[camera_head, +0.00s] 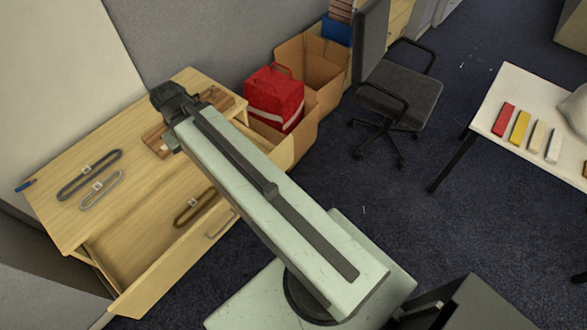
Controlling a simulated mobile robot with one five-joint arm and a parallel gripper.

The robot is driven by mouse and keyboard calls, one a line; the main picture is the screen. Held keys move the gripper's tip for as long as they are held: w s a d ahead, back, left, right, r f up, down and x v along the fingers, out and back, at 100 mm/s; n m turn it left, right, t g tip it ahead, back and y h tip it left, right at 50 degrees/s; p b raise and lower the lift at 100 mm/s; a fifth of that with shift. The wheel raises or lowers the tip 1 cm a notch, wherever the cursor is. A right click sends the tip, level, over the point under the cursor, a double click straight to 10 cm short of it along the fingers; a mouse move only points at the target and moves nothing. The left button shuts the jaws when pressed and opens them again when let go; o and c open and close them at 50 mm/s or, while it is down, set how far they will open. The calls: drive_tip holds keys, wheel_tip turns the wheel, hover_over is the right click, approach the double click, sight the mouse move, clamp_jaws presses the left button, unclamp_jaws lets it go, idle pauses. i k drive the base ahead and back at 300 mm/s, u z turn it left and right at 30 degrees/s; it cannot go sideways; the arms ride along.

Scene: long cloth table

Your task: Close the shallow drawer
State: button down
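The shallow drawer (165,268) is pulled open from the light wooden cabinet (60,215) at the lower left. Its front panel carries a pale handle (222,222) near its right end. A brown coiled belt (196,206) lies inside the drawer. My arm reaches from the bottom middle to the upper left and hides part of the drawer's right end and the cabinet top. My gripper (172,102) is at the far end of the arm, above the back of the cabinet top and apart from the drawer front. Its fingers are not clear.
Two coiled belts (88,176), a blue pen (25,185) and a wooden tray (155,140) lie on the cabinet top. Cardboard boxes (312,82), one with a red bag (273,95), stand right of the cabinet. An office chair (398,95) stands beyond.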

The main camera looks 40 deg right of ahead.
sight(141, 251)
drive_tip(key=u, duration=1.95)
drive_tip(key=i, duration=1.3)
drive_tip(key=z, duration=2.1)
